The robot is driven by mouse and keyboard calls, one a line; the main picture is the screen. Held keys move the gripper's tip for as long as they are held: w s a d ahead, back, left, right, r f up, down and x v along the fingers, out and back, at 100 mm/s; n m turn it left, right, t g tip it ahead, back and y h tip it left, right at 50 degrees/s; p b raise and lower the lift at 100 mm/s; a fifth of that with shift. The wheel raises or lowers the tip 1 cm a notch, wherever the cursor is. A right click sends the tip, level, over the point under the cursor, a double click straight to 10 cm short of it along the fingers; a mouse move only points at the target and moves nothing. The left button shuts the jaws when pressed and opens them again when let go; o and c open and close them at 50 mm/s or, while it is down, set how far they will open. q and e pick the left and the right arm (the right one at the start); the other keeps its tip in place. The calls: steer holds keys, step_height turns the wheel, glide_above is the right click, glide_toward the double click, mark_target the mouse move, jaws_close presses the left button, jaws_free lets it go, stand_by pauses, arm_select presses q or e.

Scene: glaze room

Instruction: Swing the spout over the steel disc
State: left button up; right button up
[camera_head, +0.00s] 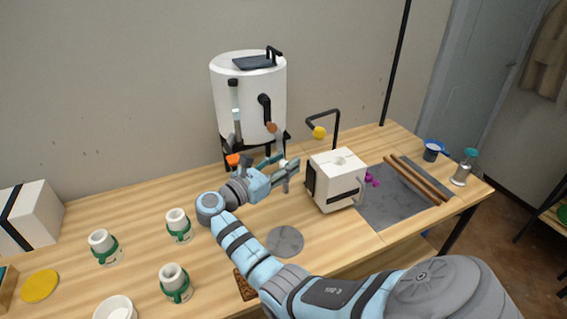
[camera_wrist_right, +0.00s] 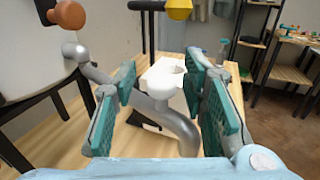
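The white drum (camera_head: 250,100) stands on a dark stand at the back of the table. Its curved grey spout (camera_wrist_right: 175,122) reaches out from the drum's lower side, below a brown knob (camera_wrist_right: 68,14). The round grey steel disc (camera_head: 286,241) lies flat on the table, nearer the front than the spout. My right gripper (camera_head: 285,172) is open at the spout. In the right wrist view its teal pads (camera_wrist_right: 160,95) stand on either side of the pipe, with gaps visible. The spout's lower end is partly hidden by the gripper. My left gripper is out of view.
A white box-shaped device (camera_head: 336,180) with a black bent arm and yellow knob (camera_head: 319,132) stands close to the right of the gripper. White cups with green bands (camera_head: 179,226) stand at left. A grey mat (camera_head: 390,207) holds brown rods at right.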

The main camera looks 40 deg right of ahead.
steer(key=shift+a, duration=0.1)
steer(key=a, duration=1.1)
steer(key=shift+s+a, duration=0.25)
steer(key=shift+a, duration=0.15)
